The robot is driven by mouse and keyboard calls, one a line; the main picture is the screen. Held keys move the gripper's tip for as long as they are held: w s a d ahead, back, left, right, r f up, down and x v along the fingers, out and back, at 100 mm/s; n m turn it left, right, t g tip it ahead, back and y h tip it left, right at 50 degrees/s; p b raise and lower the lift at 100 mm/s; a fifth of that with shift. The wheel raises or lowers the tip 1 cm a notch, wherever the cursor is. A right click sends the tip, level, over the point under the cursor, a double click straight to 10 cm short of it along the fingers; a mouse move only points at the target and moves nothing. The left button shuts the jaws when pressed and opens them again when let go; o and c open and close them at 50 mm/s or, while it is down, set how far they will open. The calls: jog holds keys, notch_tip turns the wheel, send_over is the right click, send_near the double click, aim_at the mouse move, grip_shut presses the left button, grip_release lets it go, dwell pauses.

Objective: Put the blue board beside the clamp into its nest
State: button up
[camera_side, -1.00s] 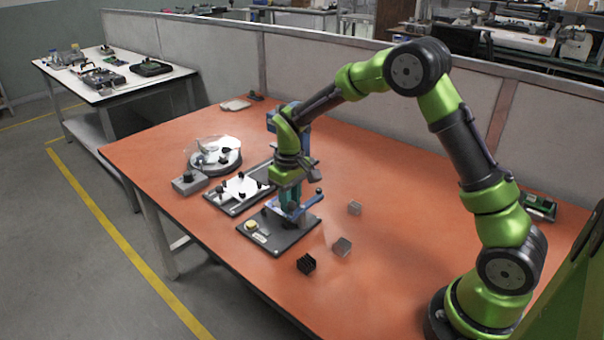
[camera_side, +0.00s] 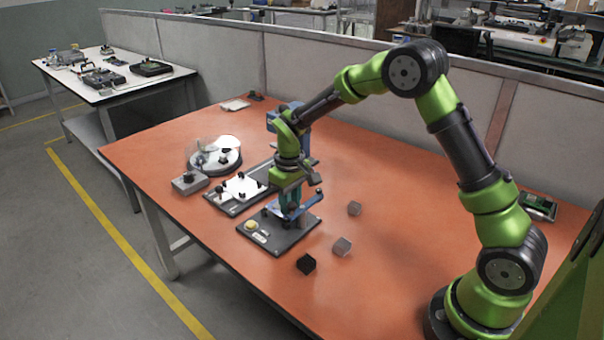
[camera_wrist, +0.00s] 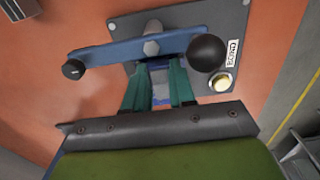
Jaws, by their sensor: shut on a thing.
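My gripper (camera_side: 290,210) is low over the dark grey clamp plate (camera_side: 275,238) in the side view. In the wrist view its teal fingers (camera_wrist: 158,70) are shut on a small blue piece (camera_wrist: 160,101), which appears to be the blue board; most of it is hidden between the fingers. The clamp's blue lever (camera_wrist: 120,52) lies just beyond the fingertips, with a large black ball knob (camera_wrist: 208,53) at one end and a smaller black knob (camera_wrist: 73,69) at the other. The nest cannot be made out behind the fingers.
The plate carries a cream button (camera_wrist: 221,82) and a label (camera_wrist: 233,52). Dark and grey blocks (camera_side: 306,263) lie to its right. Another fixture with a white plate (camera_side: 243,187) and a round clear-covered dish (camera_side: 215,157) stand left.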

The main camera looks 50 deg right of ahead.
jog(key=shift+f, duration=0.45)
dwell(0.5)
jog(key=o, duration=1)
jog(key=shift+c, duration=0.2)
jog(key=shift+c, duration=0.3)
jog(key=c, duration=0.3)
jog(key=shift+r, duration=0.1)
